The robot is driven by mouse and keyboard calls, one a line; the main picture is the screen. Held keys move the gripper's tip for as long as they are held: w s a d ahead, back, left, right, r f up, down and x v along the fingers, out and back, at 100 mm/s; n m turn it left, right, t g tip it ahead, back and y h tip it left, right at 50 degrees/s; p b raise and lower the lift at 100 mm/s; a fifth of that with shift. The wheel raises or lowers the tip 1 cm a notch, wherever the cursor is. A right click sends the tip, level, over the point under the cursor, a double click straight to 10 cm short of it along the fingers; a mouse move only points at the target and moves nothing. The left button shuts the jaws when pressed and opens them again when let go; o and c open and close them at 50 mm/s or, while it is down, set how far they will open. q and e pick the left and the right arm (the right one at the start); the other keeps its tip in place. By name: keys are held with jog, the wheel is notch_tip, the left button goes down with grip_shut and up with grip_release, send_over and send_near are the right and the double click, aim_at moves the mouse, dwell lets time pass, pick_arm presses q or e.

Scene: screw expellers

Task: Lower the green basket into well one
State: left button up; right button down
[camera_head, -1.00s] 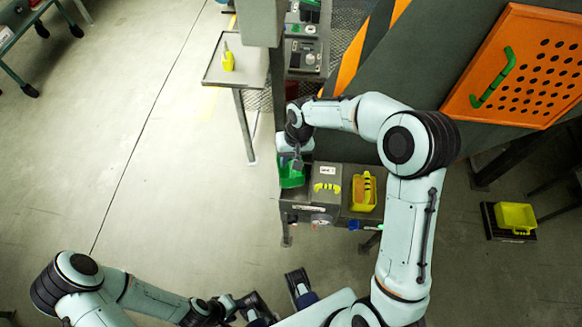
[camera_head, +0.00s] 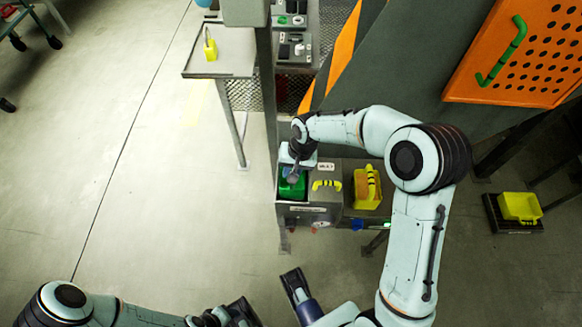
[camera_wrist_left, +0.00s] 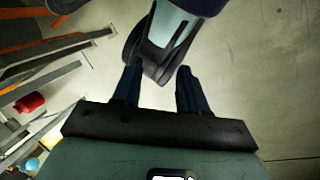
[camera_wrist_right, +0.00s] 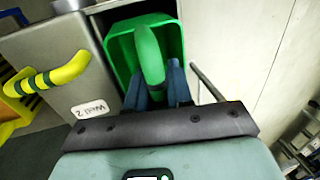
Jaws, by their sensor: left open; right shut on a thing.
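The green basket (camera_head: 291,189) is at the left compartment of the grey well unit (camera_head: 308,217). It appears at least partly inside the opening, but its depth cannot be told. In the right wrist view the green basket (camera_wrist_right: 170,32) shows its rim and raised handle, with a dark opening beside it. My right gripper (camera_wrist_right: 157,85) is shut on that handle; it also shows from above in the head view (camera_head: 294,174). My left gripper (camera_wrist_left: 157,78) is open and empty, low in the head view and away from the wells.
Another yellow basket (camera_head: 520,206) is at far right. A side table (camera_head: 222,50) holds a small yellow container (camera_head: 210,50).

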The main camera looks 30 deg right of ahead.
notch_tip(320, 180, down, 2)
jog(key=shift+b, duration=0.6)
pick_arm(q)
jog(key=w+a+f+t+y+b, duration=0.1)
jog(key=w+a+f+t+b, duration=0.1)
jog(key=w+f, duration=0.2)
jog(key=shift+w+a+f+n, duration=0.2)
jog(key=shift+w+a+n, duration=0.15)
jog(key=shift+w, duration=0.55)
pick_arm(e)
jog(key=shift+f, duration=2)
pick_arm(q)
jog(key=shift+f+b, duration=0.7)
pick_arm(e)
jog(key=shift+f, duration=1.2)
jog(key=c, duration=0.5)
grip_release()
